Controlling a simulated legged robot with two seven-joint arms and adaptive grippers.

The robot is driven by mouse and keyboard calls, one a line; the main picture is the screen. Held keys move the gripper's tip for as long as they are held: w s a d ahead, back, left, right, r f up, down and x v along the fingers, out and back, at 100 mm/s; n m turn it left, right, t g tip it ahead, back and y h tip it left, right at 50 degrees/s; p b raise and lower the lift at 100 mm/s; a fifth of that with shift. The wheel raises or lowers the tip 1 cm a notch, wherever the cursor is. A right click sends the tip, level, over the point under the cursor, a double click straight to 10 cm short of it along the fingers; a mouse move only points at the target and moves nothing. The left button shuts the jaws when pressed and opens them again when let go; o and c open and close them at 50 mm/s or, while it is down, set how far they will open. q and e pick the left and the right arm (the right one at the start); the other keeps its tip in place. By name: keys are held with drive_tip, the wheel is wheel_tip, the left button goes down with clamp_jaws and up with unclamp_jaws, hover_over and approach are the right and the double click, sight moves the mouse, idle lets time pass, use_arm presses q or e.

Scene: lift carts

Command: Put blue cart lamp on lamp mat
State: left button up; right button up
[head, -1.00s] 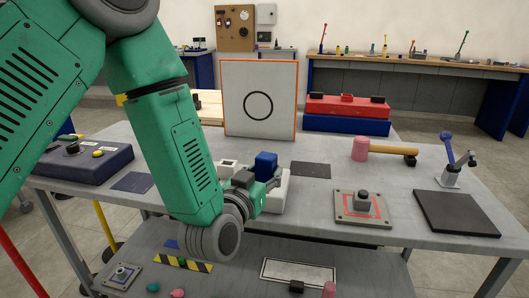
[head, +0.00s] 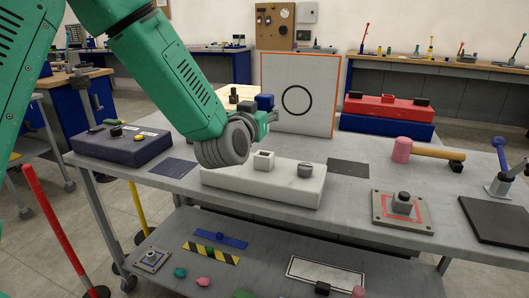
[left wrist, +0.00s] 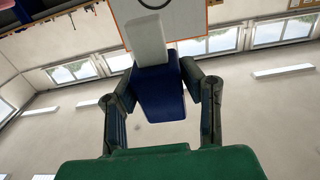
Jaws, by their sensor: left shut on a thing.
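The blue cart lamp (head: 265,102) is a blue block held up above the cart top. My left gripper (head: 268,116) is shut on it, above and behind the white base; the lamp looks clear of the cart. In the left wrist view the blue lamp (left wrist: 160,97) sits between the two fingers, with a pale block-shaped part (left wrist: 146,40) at its far end. Two thin dark mats lie on the cart top, one at the left (head: 174,171) and one right of the white base (head: 348,174). I cannot tell which is the lamp mat. Both are bare. My right gripper is out of view.
The white base (head: 240,183) has a square socket and a grey knob. A white panel with a black circle (head: 320,85) stands behind. A dark control box (head: 120,148) is at left. A pink mallet (head: 402,150), a grey plate with a block (head: 385,216) and a black pad (head: 490,222) are at right.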

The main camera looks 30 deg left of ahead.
use_arm(q)
wheel_tip(320, 180, down, 5)
drive_tip(key=shift+f+b, duration=0.15)
drive_tip(key=shift+b, duration=0.6)
wheel_tip(320, 180, down, 4)
drive_tip(key=shift+r+b, duration=0.1)
drive_tip(key=shift+b, duration=0.3)
drive_tip(key=o, duration=1.2)
